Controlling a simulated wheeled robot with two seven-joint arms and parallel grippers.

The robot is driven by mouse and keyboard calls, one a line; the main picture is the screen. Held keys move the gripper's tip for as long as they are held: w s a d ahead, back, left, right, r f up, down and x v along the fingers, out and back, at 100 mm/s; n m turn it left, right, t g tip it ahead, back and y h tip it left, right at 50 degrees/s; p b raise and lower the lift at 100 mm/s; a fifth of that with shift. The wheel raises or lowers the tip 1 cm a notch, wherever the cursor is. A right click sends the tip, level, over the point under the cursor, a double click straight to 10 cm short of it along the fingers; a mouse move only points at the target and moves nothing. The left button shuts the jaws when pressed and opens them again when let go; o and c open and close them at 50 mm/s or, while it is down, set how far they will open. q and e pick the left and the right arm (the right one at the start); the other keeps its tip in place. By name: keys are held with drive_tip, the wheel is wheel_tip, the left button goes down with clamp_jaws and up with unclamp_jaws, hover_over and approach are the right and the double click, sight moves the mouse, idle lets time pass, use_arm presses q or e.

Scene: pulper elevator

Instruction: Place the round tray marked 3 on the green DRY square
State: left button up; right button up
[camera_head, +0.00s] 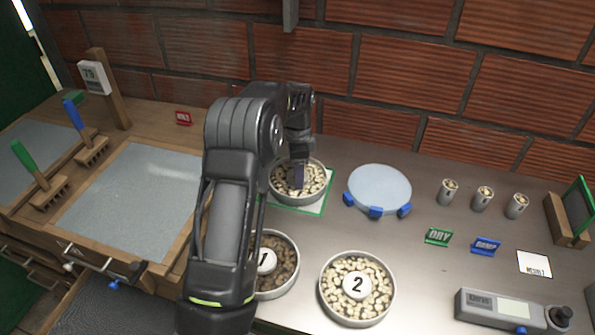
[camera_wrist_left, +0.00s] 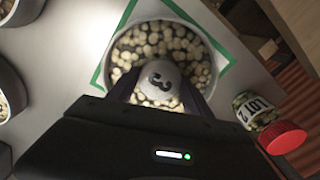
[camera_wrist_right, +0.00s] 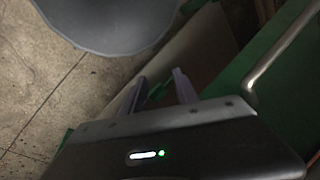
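The round tray marked 3 (camera_head: 314,181) is filled with pale beans and sits over the green-outlined square (camera_head: 322,205). Some of the outline shows around the tray in the left wrist view, where its knob marked 3 (camera_wrist_left: 160,80) is visible. I cannot tell whether the tray rests on the square or hovers just above it. My left gripper (camera_head: 298,185) points down at the tray, its fingers on either side of the knob; whether they press it is unclear. My right gripper (camera_wrist_right: 160,82) is empty, its fingers apart, away from the counter's trays.
Tray 1 (camera_head: 287,276), partly behind my left arm, and tray 2 (camera_head: 357,288) stand in front. A blue-footed round plate (camera_head: 379,188) is right of the square. Green DRY (camera_head: 438,236) and blue DAMP (camera_head: 486,247) signs, and several small cans (camera_head: 483,198), stand farther right.

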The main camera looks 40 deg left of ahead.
use_arm(q)
drive_tip(key=o, duration=0.4)
drive_tip(key=shift+r, duration=0.1)
wheel_tip(320, 180, up, 12)
drive_tip(key=shift+r+b, duration=0.1)
drive_tip(key=shift+b, duration=0.55)
idle(0.3)
